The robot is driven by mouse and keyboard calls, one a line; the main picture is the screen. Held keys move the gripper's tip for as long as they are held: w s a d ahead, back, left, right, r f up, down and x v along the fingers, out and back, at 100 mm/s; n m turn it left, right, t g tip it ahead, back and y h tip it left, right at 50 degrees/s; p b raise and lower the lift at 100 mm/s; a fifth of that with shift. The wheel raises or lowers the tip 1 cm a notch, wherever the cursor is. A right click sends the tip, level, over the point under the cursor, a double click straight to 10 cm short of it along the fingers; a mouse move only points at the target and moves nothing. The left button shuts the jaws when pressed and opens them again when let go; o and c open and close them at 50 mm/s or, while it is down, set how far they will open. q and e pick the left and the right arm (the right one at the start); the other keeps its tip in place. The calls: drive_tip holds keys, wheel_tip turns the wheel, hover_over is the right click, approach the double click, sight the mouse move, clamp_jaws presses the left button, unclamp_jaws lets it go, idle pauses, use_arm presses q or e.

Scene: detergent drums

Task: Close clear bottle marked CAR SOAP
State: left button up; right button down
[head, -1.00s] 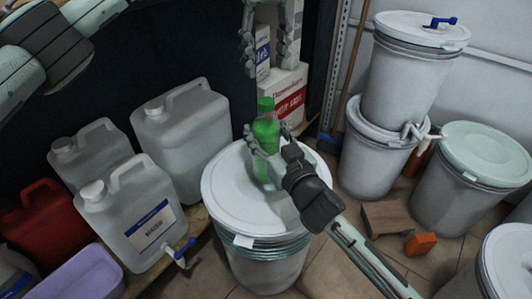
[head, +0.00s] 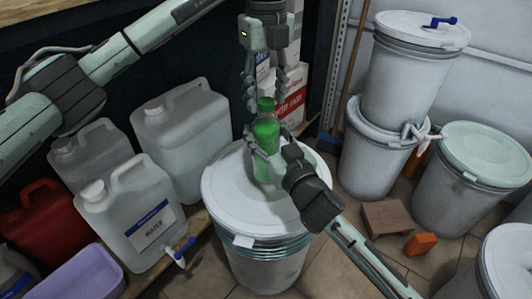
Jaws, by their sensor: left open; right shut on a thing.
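The clear bottle (head: 266,148) looks green from its contents and has a green cap (head: 265,105) on its neck. It stands upright on the white lid of a drum (head: 225,195). I cannot read any marking on it. My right gripper (head: 265,141) is shut on the bottle's body from the lower right, hiding part of it. My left gripper (head: 266,98) points down from above and is open. Its fingers are on either side of the cap; I cannot tell if they touch it.
White jugs (head: 185,130) and a labelled jug with a blue tap (head: 135,215) stand at left. Boxes (head: 293,90) are behind the bottle. Stacked drums (head: 405,75) and a drum with a pale green lid (head: 485,155) stand right.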

use_arm(q)
drive_tip(key=shift+f, duration=0.15)
clamp_jaws()
drive_tip(key=shift+m, duration=1.2)
drive_tip(key=m, duration=0.4)
drive_tip(key=shift+m, duration=0.4)
drive_tip(key=m, duration=0.4)
drive_tip(key=shift+m, duration=0.4)
drive_tip(key=m, duration=0.4)
drive_tip(key=shift+o, duration=0.3)
unclamp_jaws()
